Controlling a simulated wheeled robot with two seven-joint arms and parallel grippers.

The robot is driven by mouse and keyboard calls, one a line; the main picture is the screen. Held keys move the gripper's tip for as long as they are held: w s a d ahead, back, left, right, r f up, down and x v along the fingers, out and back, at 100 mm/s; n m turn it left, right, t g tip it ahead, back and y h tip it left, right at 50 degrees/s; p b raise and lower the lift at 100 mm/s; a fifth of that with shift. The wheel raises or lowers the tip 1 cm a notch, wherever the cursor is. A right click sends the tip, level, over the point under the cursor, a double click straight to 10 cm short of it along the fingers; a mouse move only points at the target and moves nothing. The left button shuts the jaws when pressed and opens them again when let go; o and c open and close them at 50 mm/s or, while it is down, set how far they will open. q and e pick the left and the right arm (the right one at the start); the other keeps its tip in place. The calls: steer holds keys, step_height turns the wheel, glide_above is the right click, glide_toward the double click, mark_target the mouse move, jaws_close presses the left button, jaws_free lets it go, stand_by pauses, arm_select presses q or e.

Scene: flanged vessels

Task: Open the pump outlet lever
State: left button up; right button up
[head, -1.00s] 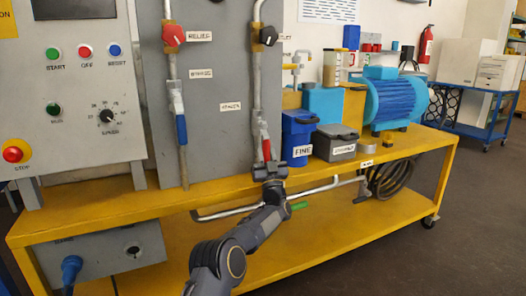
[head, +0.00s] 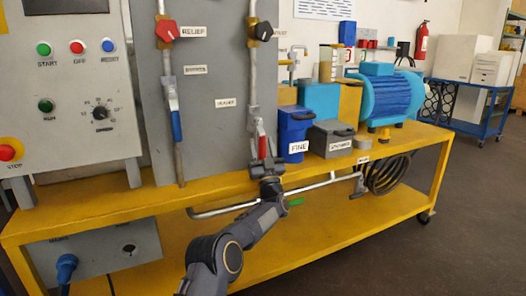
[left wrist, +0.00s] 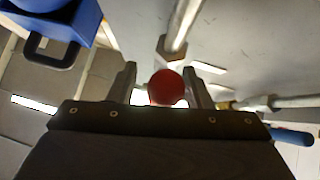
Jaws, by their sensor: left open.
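A red lever (head: 262,145) hangs down from a valve on the right-hand grey pipe, in front of the grey panel. My left gripper (head: 265,166) is at its lower end. In the left wrist view the red round end of the lever (left wrist: 166,86) sits between the open fingers (left wrist: 162,84), with gaps beside it; contact cannot be told. A lever with a blue grip (head: 175,118) hangs on the left pipe, and a small green handle (head: 295,202) shows below the bench top. I cannot tell from the labels which lever is the pump outlet. My right gripper is not in view.
A blue box (head: 294,130) and a grey box (head: 331,138) stand right of the lever on the yellow bench (head: 225,182). Behind them is a blue motor (head: 385,97). A red knob (head: 166,31) and a black knob (head: 262,31) sit above. A bent pipe (head: 215,211) runs under the bench top.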

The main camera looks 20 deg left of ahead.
arm_select(q)
steer(key=p+v, duration=0.1)
steer(key=v, duration=0.6)
steer(key=shift+s+d+f, duration=0.2)
